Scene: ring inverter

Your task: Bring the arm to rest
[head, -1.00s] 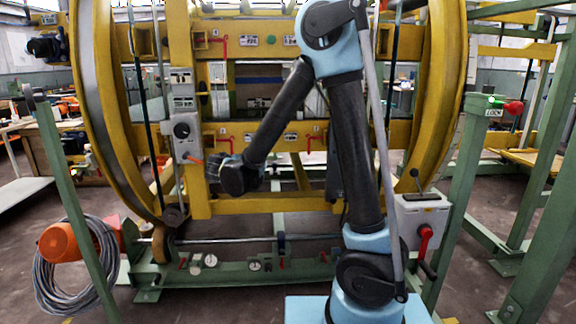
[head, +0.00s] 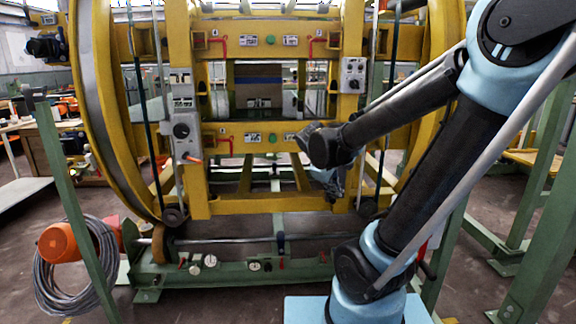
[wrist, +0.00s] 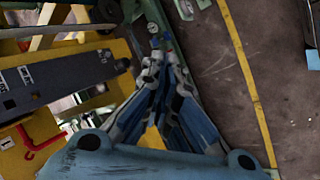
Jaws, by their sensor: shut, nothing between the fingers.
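My gripper (wrist: 158,62) is shut and empty in the wrist view, its fingertips together above the machine's base and the floor. In the head view my gripper (head: 335,192) hangs at the end of my arm, right of the middle, in front of the yellow ring inverter (head: 260,205). It is partly hidden behind my wrist. My arm leans to the right from its blue base, and its forearm reaches back to the left. The inverter's ring stands upright on a green base (head: 225,270).
A grey control box (head: 182,130) with a dial is on the left yellow post, and another grey box (head: 353,75) is on the right post. A green post (head: 75,200) stands at left by an orange motor (head: 62,242) and coiled cable (head: 90,275).

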